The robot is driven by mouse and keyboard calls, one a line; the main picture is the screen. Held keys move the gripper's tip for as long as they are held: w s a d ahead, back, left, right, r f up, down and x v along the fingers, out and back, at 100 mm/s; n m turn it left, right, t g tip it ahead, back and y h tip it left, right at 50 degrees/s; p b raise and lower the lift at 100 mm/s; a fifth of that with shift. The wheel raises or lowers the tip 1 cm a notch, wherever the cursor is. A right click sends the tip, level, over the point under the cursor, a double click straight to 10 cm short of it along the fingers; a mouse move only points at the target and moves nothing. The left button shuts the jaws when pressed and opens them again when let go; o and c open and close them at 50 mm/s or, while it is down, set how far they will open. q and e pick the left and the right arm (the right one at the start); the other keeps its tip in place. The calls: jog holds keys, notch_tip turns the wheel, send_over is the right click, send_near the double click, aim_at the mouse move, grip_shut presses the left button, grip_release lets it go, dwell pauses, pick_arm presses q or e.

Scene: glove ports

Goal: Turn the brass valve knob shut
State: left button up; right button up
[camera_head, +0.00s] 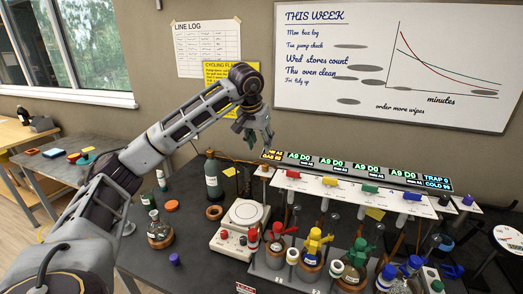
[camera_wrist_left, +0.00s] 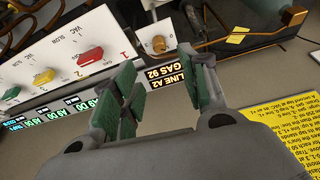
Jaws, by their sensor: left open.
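The brass valve knob (camera_wrist_left: 158,43) is on a small white plate at the top of the left wrist view, beside the LINE A2 GAS 92 display (camera_wrist_left: 167,72). In the head view the knob (camera_head: 264,171) is small, below the left end of the lit display strip, and its exact angle is unclear. My left gripper (camera_head: 257,137) is above the knob and apart from it. In the left wrist view its green-padded fingers (camera_wrist_left: 165,92) are spread with nothing between them. My right gripper is out of view.
A white panel with red, yellow, green and blue knobs (camera_head: 370,190) extends right of the brass knob. Flasks with coloured valves (camera_head: 313,250), a hotplate (camera_head: 244,214) and a green bottle (camera_head: 213,178) stand on the bench below. A yellow notice (camera_head: 217,72) hangs on the wall behind the arm.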

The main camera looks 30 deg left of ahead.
pick_arm(q)
jog(key=shift+s+r+n, duration=0.25)
jog(key=shift+r, duration=0.3)
jog(key=shift+s+r+n, duration=0.25)
jog(key=shift+r, duration=0.25)
jog(key=shift+c, duration=0.3)
